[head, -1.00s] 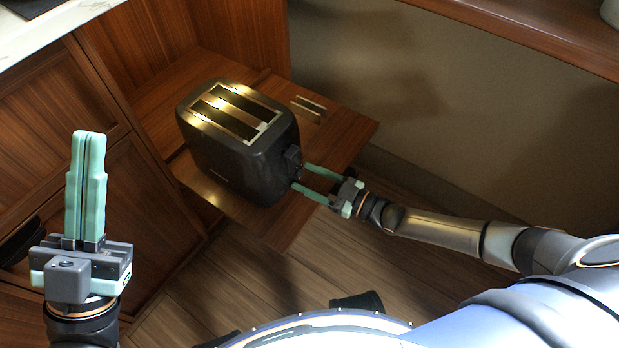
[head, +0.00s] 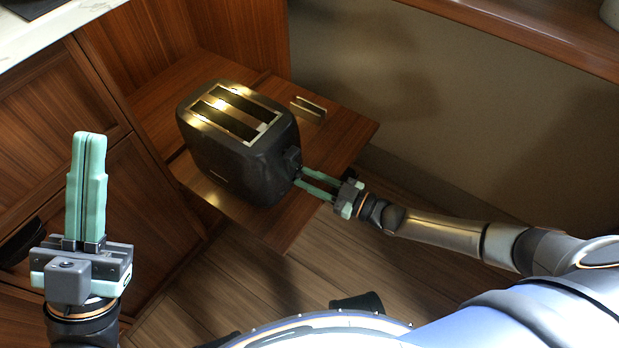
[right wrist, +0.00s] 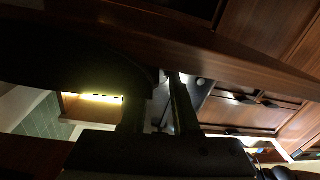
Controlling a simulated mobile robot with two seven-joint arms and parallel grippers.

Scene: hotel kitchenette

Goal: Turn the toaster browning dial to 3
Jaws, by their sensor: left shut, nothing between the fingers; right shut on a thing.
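The black toaster (head: 235,165), with two slots in a metallic top, stands on a wooden pull-out shelf. A dark lever block (head: 292,157) juts from its right end. My right gripper (head: 298,175) is at that right end, low beside the lever, its fingers closed on the browning dial. The dial is hidden between the fingertips, so its marks and setting cannot be read. In the right wrist view the two dark fingers (right wrist: 157,100) reach up to the dark toaster body (right wrist: 70,65). My left gripper (head: 90,138) is shut, empty and upright at the left, well away from the toaster.
Wooden cabinet fronts (head: 50,110) stand at the left below a pale marble counter (head: 70,20). A wooden ledge (head: 520,35) runs along the upper right.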

